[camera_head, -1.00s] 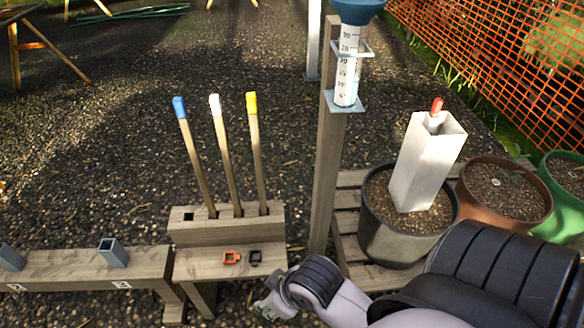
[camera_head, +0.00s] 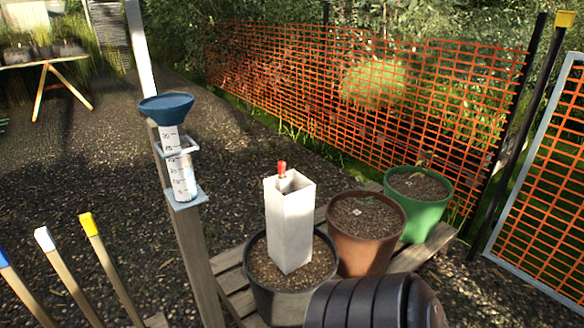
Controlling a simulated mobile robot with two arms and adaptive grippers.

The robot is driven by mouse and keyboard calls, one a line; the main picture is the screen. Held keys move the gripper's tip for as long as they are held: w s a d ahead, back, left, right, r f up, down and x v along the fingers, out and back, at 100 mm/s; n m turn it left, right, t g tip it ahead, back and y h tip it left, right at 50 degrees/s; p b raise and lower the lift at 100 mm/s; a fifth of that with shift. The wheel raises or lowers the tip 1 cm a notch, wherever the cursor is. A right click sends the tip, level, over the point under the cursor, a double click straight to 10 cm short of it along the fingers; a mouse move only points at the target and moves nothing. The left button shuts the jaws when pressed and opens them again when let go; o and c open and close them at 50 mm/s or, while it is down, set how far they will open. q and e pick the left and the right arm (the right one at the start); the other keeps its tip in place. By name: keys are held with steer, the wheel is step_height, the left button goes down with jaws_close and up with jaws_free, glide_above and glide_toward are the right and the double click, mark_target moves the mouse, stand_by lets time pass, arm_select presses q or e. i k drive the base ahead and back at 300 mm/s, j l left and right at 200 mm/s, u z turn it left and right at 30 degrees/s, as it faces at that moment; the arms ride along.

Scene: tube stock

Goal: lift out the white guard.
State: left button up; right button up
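The white guard (camera_head: 290,222) is a square, open-topped tube. It stands upright in the soil of a dark grey pot (camera_head: 262,300). A stick with a red tip (camera_head: 282,168) shows just above the guard's top opening; the rest of it is hidden inside. A dark ribbed part of my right arm shows at the bottom, in front of the pot's lower right. Neither of my grippers is in view.
A brown pot (camera_head: 372,262) and a green pot (camera_head: 425,215) stand behind right on a wooden pallet (camera_head: 238,290). A rain gauge (camera_head: 181,175) on a post (camera_head: 200,255) rises left of the guard. Colour-tipped stakes (camera_head: 110,270) stand lower left. Orange fence (camera_head: 370,110) runs behind.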

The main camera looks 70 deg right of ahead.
mark_target(290, 218)
steer(key=l+z, duration=0.2)
steer(key=z, duration=1.85)
